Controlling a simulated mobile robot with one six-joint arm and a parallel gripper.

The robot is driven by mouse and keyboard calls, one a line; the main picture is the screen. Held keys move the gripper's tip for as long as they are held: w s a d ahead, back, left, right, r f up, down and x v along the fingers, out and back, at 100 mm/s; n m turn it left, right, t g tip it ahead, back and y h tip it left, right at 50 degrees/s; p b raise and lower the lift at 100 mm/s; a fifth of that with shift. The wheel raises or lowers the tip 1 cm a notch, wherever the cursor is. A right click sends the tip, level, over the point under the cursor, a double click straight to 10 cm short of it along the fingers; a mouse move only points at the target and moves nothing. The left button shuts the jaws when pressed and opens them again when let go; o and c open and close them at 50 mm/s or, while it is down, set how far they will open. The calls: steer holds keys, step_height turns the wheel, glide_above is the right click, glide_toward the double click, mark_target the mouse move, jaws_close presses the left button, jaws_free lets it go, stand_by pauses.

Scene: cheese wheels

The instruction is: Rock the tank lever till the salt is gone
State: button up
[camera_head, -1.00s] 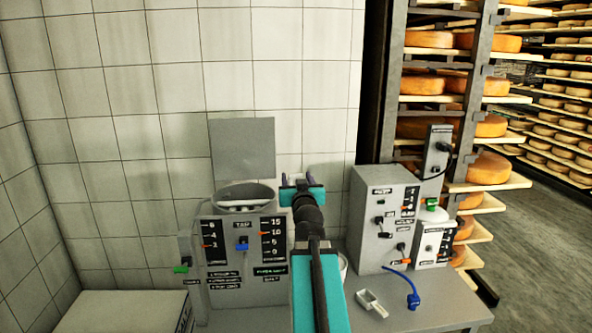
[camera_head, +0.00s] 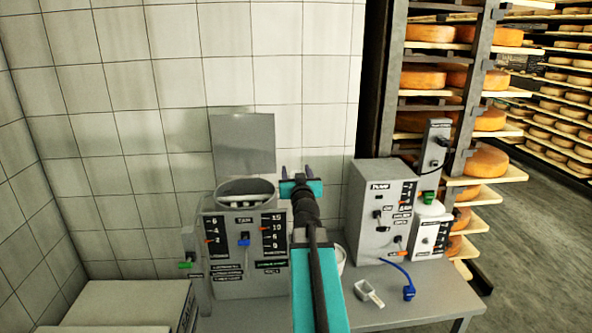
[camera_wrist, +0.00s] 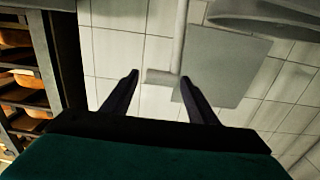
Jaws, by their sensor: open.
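The tank (camera_head: 247,240) is a grey box with a round open top, standing on the table left of my arm. Its front has two scales with orange marks and a blue-tipped lever (camera_head: 243,241) in the middle that hangs downward. A grey lid panel (camera_head: 243,143) stands raised behind the opening. A green-tipped lever (camera_head: 186,264) sits at its left side. Whether salt is inside cannot be told. My gripper (camera_head: 297,173) is up at the tank's right, fingers apart and empty, touching nothing visible. In the wrist view the open fingers (camera_wrist: 158,92) point toward the tiled wall.
A grey pump box (camera_head: 381,212) with several switches stands right of my arm, beside a smaller unit (camera_head: 431,236). A white scoop (camera_head: 369,293) and a blue cable plug (camera_head: 409,292) lie on the table. A pale box (camera_head: 130,308) is at front left. Cheese shelves stand behind right.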

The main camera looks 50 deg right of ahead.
steer(key=shift+w+d, duration=0.25)
steer(key=shift+w, duration=0.05)
jaws_close()
stand_by(0.3)
